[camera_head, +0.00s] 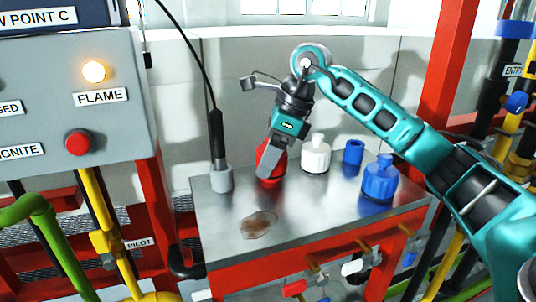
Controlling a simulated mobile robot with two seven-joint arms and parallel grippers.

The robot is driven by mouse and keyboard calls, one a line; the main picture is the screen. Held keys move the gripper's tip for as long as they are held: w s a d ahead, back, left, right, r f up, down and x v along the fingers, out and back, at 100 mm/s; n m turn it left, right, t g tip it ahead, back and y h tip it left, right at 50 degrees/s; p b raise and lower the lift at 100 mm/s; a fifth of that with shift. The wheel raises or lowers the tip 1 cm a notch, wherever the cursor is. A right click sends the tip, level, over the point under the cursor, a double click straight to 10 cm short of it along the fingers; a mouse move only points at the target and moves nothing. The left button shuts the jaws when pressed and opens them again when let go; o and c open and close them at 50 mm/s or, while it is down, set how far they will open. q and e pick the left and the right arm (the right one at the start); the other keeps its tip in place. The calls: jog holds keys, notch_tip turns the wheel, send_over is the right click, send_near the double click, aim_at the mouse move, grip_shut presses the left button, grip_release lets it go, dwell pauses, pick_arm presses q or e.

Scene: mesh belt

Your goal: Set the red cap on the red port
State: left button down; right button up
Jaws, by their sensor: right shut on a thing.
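My right gripper (267,172) comes down from above over the worktable and is shut on a red rounded thing (273,155), which I take to be the red cap. The fingers cover much of it. It is at the table's surface or just above it; I cannot tell which. I cannot make out a separate red port beneath it; gripper and cap hide that spot. My left gripper is not in view.
On the metal table (310,220) stand a white knobbed piece (316,155), a blue cylinder (353,152) and a blue knobbed piece (380,182). A grey holder (222,178) with a black cabled wand is left of my gripper.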

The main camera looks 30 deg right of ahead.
jog(key=shift+f+b, duration=0.4)
jog(key=shift+f, duration=0.3)
jog(key=o, duration=0.8)
